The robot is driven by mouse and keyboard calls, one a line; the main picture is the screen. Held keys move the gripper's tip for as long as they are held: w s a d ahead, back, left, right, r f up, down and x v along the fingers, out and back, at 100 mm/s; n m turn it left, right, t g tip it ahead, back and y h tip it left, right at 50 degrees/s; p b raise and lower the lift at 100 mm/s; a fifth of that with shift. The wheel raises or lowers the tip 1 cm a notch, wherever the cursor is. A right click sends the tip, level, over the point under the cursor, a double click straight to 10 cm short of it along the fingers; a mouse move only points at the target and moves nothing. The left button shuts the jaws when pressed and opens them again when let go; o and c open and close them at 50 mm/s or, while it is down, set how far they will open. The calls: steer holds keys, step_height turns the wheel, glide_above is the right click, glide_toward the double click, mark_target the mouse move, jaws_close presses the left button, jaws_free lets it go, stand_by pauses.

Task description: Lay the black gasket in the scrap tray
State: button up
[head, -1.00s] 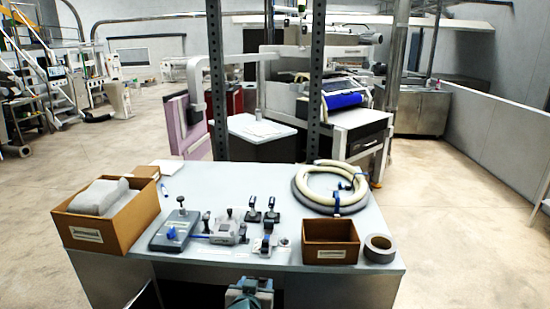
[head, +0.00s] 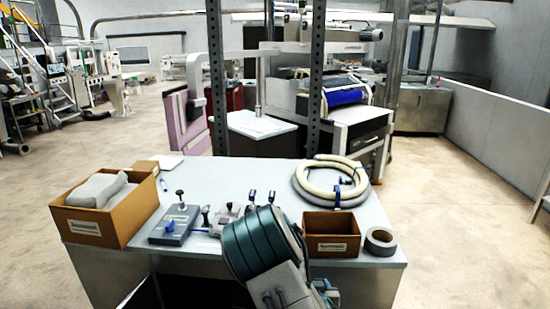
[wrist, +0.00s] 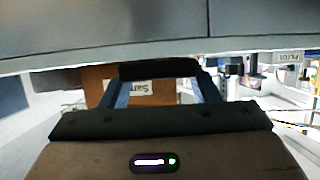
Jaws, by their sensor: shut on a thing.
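In the wrist view my gripper (wrist: 160,85) has its two blue-grey fingers closing in on a dark, bar-like piece, which looks like the black gasket (wrist: 158,68). It is seen edge-on, so its full shape does not show. In the head view my teal arm covers the front middle of the table, and neither the gasket nor the fingertips can be made out. I cannot tell which container is the scrap tray. A small brown open box (head: 332,246) with an unreadable label stands at the table's front right. A brown box (wrist: 98,84) with a partly hidden label shows behind the fingers.
The table (head: 235,172) also holds a larger carton (head: 113,228) with grey contents at left, a clamp plate (head: 174,225), coiled hoses (head: 305,188) and a tape roll (head: 381,241). Dark posts (head: 316,80) rise behind it. The table's back middle is clear.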

steer(key=shift+w+d, duration=0.15)
steer(key=shift+d, duration=1.35)
steer(key=v, duration=0.5)
steer(key=shift+d+r, duration=0.1)
steer(key=shift+r, duration=0.05)
